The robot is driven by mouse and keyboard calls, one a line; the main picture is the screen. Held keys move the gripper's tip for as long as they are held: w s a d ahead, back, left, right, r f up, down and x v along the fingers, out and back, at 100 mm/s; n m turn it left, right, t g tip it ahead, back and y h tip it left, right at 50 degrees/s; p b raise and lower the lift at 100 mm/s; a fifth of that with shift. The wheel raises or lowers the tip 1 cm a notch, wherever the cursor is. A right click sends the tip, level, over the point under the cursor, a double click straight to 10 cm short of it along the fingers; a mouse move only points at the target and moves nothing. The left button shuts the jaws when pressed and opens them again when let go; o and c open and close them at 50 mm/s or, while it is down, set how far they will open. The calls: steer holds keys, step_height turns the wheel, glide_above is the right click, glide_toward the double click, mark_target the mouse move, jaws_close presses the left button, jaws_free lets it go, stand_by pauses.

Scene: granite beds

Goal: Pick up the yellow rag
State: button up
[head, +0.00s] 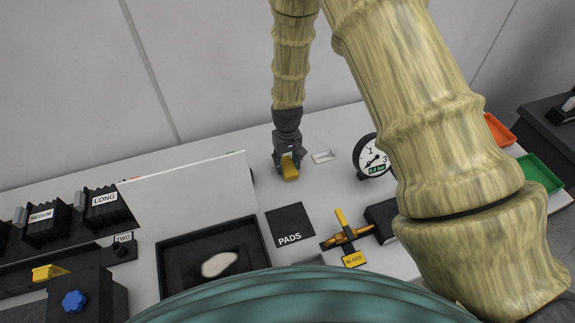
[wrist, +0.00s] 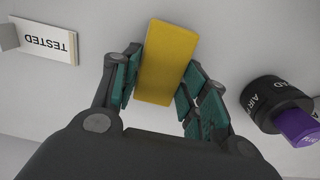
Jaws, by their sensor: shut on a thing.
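The yellow rag (wrist: 167,62) is a flat yellow block between the fingers of my gripper (wrist: 160,85) in the wrist view. The teal finger pads press on its two long sides. In the head view the rag (head: 290,167) shows at the tip of my gripper (head: 287,158), over the pale bench near the back wall. I cannot tell whether it touches the surface below.
A gauge (head: 371,158) stands right of my gripper. A black PADS square (head: 290,225), a yellow-handled BLEED valve (head: 345,232) and a black tray (head: 168,275) lie nearer. A white upright panel (head: 190,205) is left. A purple-tipped knob (wrist: 297,125) and TESTED block (wrist: 40,40) flank the gripper.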

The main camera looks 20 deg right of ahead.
mark_target(288, 166)
steer(key=shift+r, duration=0.15)
steer(key=shift+r+b, duration=1.1)
steer(key=shift+r, duration=0.2)
steer(key=shift+s+r, duration=0.2)
steer(key=shift+s, duration=0.1)
steer(key=s+b, duration=0.1)
steer(key=s, duration=0.4)
steer(key=s+r+b, duration=0.1)
steer(key=s+b, duration=0.1)
steer(key=s, duration=0.3)
steer(key=s+a+b, duration=0.1)
steer(key=s+b, duration=0.1)
steer(key=s, duration=0.3)
steer(key=shift+s+a+r, duration=0.1)
steer(key=shift+s+r, duration=0.1)
steer(key=shift+r, duration=0.15)
